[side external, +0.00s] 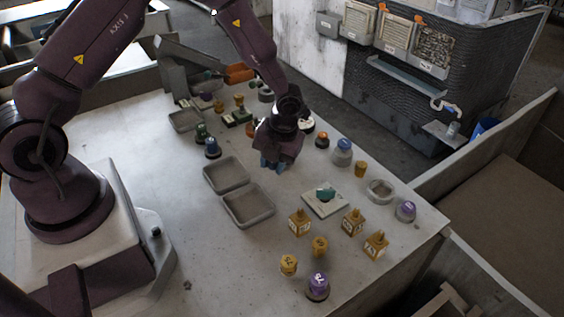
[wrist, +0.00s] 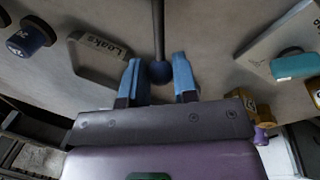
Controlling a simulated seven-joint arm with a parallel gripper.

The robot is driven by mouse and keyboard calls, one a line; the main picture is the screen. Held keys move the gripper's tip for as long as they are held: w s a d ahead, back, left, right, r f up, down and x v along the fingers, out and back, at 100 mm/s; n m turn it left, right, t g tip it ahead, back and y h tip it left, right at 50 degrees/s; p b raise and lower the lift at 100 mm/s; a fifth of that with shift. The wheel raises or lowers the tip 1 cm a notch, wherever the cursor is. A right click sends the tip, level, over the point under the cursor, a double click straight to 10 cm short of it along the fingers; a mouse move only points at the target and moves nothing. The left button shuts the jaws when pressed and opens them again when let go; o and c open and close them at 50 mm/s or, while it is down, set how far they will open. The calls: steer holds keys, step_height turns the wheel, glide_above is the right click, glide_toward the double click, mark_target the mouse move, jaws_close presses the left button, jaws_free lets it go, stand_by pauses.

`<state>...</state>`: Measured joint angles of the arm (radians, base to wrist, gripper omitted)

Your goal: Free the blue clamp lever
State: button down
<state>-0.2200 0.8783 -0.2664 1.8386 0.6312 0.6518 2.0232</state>
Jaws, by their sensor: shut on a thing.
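The blue clamp lever shows in the wrist view as a dark grey rod with a dark blue ball knob (wrist: 160,72) at its end. The rod runs up to the top edge of the picture, and its far end is out of frame. My gripper (wrist: 160,80) has its blue fingertips on either side of the knob, shut on it. In the side external view my gripper (side external: 273,162) is low over the middle of the table, and its body hides the lever there.
A grey tray marked "Leaks" (wrist: 82,70) lies left of my fingers. A pale plate with a teal handle (side external: 325,194) lies to the right. Several yellow blocks and purple-topped knobs (side external: 317,283) stand toward the front. Two grey trays (side external: 247,220) lie near my gripper. The table's left part is clear.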

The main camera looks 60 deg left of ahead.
steer(key=shift+s+a+r+m+t, duration=0.15)
steer(key=shift+a+m, duration=0.3)
steer(key=shift+m, duration=0.35)
steer(key=shift+s+a+f+m+t, duration=0.1)
steer(key=shift+a+m, duration=0.3)
steer(key=shift+m, duration=0.4)
steer(key=shift+s+a+r+m+t, duration=0.15)
steer(key=shift+a+m, duration=0.3)
steer(key=shift+m, duration=0.35)
steer(key=shift+a+f, duration=0.1)
steer(key=c, duration=0.9)
jaws_free()
step_height(320, 180, up, 13)
steer(key=d, duration=0.2)
steer(key=shift+w+d+f, duration=0.2)
steer(key=shift+d, duration=0.05)
